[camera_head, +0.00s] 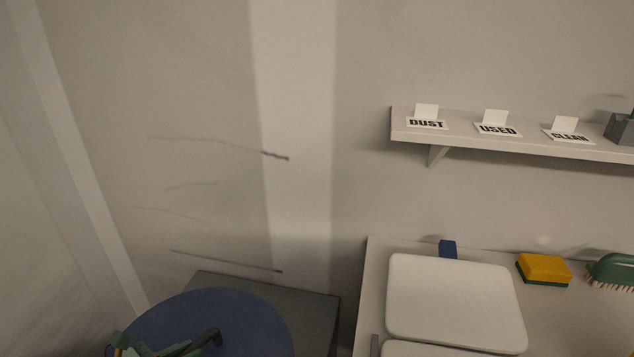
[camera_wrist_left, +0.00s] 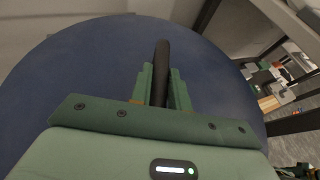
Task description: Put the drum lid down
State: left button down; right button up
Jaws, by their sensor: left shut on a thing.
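The drum lid (camera_head: 235,310) is a dark blue disc at the bottom left of the head view, cut off by the lower edge. It also fills much of the left wrist view (camera_wrist_left: 70,75). Its black bar handle (camera_wrist_left: 162,55) stands up between the green fingers of my left gripper (camera_wrist_left: 161,88), which is shut on it. In the head view this gripper (camera_head: 180,349) shows only in part at the bottom edge. I cannot tell whether the lid touches anything below it. My right gripper is not in view.
A dark grey flat-topped block (camera_head: 312,308) shows behind and right of the lid. Right of it is a pale bench (camera_head: 372,285) with a white tray-like lid (camera_head: 455,302), a yellow sponge (camera_head: 543,268) and a green brush (camera_head: 612,268). A shelf (camera_head: 460,137) with label cards hangs above.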

pick_arm(q)
jog(key=shift+s+d, duration=0.2)
jog(key=shift+d, duration=0.15)
jog(key=s+d+r+m+g+h+p, duration=0.1)
jog(key=s+d+r, duration=0.1)
jog(key=r, duration=0.5)
jog(key=s+d+r+m+g+h+p, duration=0.1)
jog(key=s+d+r+m, duration=0.1)
jog(key=r, duration=0.5)
jog(key=s+d+r+m+g+h+p, duration=0.1)
jog(key=s+d+r, duration=0.1)
jog(key=r, duration=0.5)
jog(key=shift+d+h, duration=0.4)
jog(key=shift+d, duration=0.5)
jog(key=shift+s+a, duration=0.1)
